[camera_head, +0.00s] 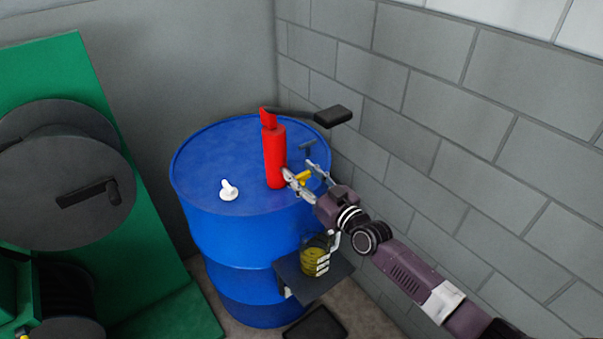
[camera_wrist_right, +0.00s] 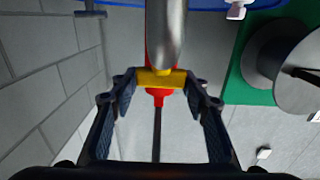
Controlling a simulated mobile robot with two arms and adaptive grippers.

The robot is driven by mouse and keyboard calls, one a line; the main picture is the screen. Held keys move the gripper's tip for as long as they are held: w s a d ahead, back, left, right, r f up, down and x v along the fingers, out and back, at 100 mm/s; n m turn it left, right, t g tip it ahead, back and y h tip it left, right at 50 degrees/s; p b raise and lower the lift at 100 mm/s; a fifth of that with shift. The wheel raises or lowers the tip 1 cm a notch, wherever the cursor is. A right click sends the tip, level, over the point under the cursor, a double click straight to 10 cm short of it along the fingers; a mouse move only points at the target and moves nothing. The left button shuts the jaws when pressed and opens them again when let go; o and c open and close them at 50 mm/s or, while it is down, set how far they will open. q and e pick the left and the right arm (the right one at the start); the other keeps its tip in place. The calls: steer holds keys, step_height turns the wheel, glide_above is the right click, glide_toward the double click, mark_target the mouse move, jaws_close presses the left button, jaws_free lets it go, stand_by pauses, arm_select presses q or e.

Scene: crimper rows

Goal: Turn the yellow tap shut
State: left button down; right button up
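The yellow tap (camera_head: 303,177) is a small bar beside the red pump (camera_head: 274,155), near the right edge of the blue barrel (camera_head: 245,255). In the right wrist view the yellow tap (camera_wrist_right: 161,78) lies crosswise between the fingertips of my right gripper (camera_wrist_right: 161,82). A grey metal pipe (camera_wrist_right: 166,30) passes in front of its upper part. My right gripper (camera_head: 304,178) is open, with one finger on each side of the tap. The fingertips are very close to the tap's ends; I cannot tell whether they touch. My left gripper is not in view.
A jug with yellow liquid (camera_head: 314,260) stands on a dark shelf (camera_head: 300,283) at the barrel's side. A black handle (camera_head: 333,116) extends from the pump towards the block wall (camera_head: 440,110). A white plug (camera_head: 229,190) sits on the lid. Green-framed reels (camera_head: 90,60) stand left.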

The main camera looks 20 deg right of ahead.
steer(key=o, duration=0.3)
steer(key=v, duration=1.2)
stand_by(0.3)
